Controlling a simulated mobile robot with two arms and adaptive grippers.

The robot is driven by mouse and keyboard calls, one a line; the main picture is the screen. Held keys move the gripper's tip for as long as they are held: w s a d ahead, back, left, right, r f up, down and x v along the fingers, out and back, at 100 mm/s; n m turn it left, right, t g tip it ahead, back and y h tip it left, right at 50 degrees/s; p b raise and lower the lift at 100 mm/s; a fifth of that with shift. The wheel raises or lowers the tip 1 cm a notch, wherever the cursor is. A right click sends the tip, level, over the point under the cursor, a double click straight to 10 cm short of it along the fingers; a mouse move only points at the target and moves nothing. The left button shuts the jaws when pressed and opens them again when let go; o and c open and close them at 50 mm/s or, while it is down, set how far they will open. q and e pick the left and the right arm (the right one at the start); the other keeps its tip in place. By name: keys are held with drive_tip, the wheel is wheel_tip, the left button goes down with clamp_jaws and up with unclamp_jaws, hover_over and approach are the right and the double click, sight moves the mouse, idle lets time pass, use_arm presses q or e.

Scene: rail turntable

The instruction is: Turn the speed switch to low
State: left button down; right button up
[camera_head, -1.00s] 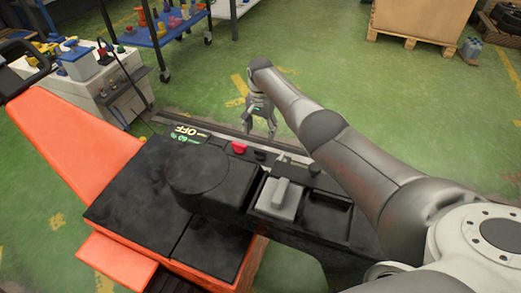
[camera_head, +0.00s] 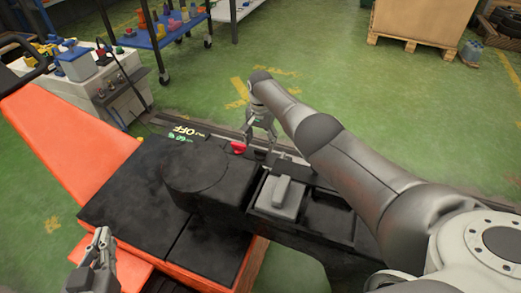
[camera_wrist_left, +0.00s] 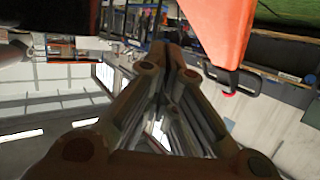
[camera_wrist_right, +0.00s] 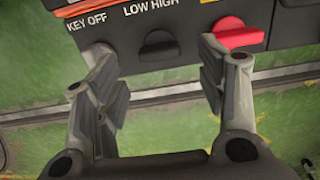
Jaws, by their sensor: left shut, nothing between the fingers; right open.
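The speed switch (camera_wrist_right: 158,44) is a black knob under the words LOW HIGH on the black panel in the right wrist view. Which word it points to is not clear. My right gripper (camera_wrist_right: 162,88) is open, with its two fingers to either side of the switch and a little short of it, apparently not touching. In the head view my right gripper (camera_head: 262,138) is at the panel's far edge, and the switch cannot be made out. My left gripper (camera_head: 102,238) is shut and empty at the lower left; its closed fingers show in the left wrist view (camera_wrist_left: 172,65).
A red knob (camera_wrist_right: 238,34) sits right of the switch, close to the right finger; it also shows in the head view (camera_head: 238,147). KEY OFF is printed to the left. A grey lever block (camera_head: 279,195) and a black round housing (camera_head: 195,172) stand on the console.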

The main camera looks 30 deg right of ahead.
sight(260, 150)
wheel_tip(260, 150, down, 2)
drive_tip(key=shift+f+b, duration=0.1)
drive_tip(key=shift+b, duration=0.65)
drive_tip(key=shift+f+b, duration=0.6)
drive_tip(key=shift+f, duration=0.1)
use_arm(q)
wheel_tip(260, 150, up, 14)
drive_tip(key=d+t+h, duration=0.1)
drive_tip(key=t+h, duration=0.2)
drive_tip(key=t, duration=0.5)
drive_tip(key=shift+s+d+f, duration=0.25)
drive_tip(key=shift+s+d, duration=0.15)
use_arm(e)
drive_tip(key=shift+f, duration=0.15)
drive_tip(key=c, duration=1)
